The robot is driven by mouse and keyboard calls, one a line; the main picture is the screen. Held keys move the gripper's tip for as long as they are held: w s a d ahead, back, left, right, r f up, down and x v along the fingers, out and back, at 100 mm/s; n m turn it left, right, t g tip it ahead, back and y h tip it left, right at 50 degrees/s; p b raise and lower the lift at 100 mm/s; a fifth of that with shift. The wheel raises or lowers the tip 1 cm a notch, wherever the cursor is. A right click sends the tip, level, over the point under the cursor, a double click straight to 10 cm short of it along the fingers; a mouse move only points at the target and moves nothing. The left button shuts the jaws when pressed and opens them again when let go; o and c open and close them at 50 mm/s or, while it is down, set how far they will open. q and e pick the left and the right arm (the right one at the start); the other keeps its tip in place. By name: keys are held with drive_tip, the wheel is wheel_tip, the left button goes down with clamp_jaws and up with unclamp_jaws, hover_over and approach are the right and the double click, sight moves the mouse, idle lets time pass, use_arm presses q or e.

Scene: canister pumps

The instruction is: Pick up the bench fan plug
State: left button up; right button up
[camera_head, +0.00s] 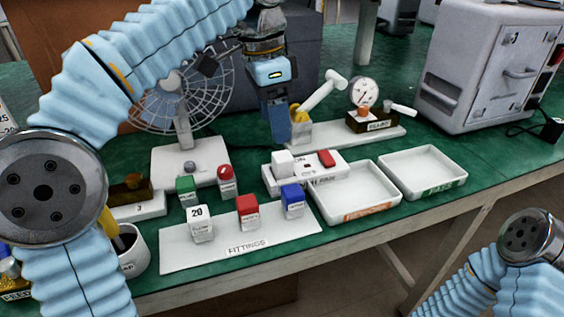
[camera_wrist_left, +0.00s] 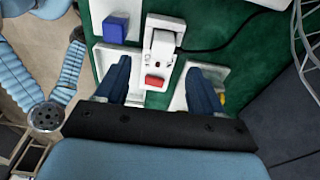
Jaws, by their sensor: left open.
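The bench fan plug (camera_head: 284,162) is a white block seated at the left end of a white power strip (camera_head: 325,175), beside a red switch. In the left wrist view the plug (camera_wrist_left: 162,45) shows with a black cord running off to the right. My left gripper (camera_head: 279,138) is open and points down above and behind the strip. In the left wrist view its blue fingers (camera_wrist_left: 158,68) are spread to either side of the strip, with the plug a little beyond the tips. It holds nothing. My right gripper is out of view; only part of my right arm shows.
The fan (camera_head: 185,100) stands left of my gripper. A gauge rig (camera_head: 365,92) is behind the strip. A white mat (camera_head: 180,255) with several coloured blocks lies in front. Two empty trays (camera_head: 350,213) and (camera_head: 420,190) sit to the right, near the bench edge.

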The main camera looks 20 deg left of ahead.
sight(282, 156)
use_arm(q)
drive_tip(key=f, duration=0.4)
drive_tip(key=shift+w+d+f+b, duration=0.2)
drive_tip(key=shift+f+b, duration=0.15)
drive_tip(key=shift+b, duration=0.05)
drive_tip(key=shift+w+d+f+b, duration=0.15)
drive_tip(key=shift+w+f, duration=0.05)
drive_tip(key=shift+f, duration=0.7)
drive_tip(key=shift+w+d+f+b, duration=0.1)
drive_tip(key=shift+w+f+b, duration=0.05)
drive_tip(key=shift+f, duration=0.7)
drive_tip(key=shift+w+d+f+b, duration=0.15)
drive_tip(key=shift+w+f, duration=0.05)
drive_tip(key=shift+f, duration=0.7)
drive_tip(key=c, duration=1.1)
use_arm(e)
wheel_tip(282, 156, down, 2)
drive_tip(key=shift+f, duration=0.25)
use_arm(q)
drive_tip(key=shift+o, duration=0.2)
drive_tip(key=shift+r, duration=0.1)
